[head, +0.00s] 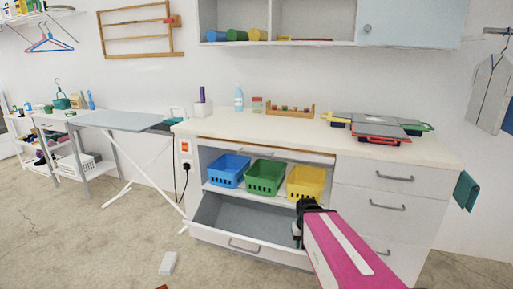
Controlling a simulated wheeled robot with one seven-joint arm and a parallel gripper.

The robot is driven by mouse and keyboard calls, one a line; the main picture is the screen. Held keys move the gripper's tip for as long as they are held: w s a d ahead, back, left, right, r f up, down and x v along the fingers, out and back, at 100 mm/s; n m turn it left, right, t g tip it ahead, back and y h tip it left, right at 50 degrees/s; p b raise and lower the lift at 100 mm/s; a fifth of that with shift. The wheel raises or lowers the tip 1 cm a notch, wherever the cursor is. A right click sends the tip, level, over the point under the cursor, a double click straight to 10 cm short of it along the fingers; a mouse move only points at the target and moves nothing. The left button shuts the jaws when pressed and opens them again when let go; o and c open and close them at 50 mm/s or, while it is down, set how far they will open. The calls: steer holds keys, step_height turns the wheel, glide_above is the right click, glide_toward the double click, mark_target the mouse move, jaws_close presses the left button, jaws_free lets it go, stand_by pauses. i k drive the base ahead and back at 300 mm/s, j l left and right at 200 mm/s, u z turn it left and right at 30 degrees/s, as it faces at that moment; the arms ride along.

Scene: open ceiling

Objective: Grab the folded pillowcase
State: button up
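I cannot pick out a folded pillowcase with certainty in the head view. A small white block-like item (168,263) lies on the floor in front of the cabinet; I cannot tell what it is. A teal cloth (466,190) hangs at the cabinet's right end. The bottom left drawer (222,239) is pulled open, and the part of its inside that shows is grey and bare. My gripper (298,238) is dark and small in view, at the right end of the open drawer. My pink arm hides part of the drawer and cabinet. Whether the fingers are open is not clear.
Blue (229,170), green (265,177) and yellow (306,182) baskets stand on the shelf above the drawer. The countertop (225,124) holds several items. An ironing board (115,120) stands at left. The floor in front at left is mostly free.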

mark_target(169, 261)
steer(key=k+l, duration=0.1)
steer(key=k, duration=0.2)
steer(key=k+l, duration=0.1)
steer(key=k, duration=0.15)
steer(key=u, duration=1.3)
steer(key=i+j+z, duration=0.2)
steer(key=z, duration=0.2)
steer(key=i+j+z, duration=0.2)
steer(key=z, duration=0.2)
steer(key=i+j+z, duration=0.1)
steer(key=j+z, duration=0.3)
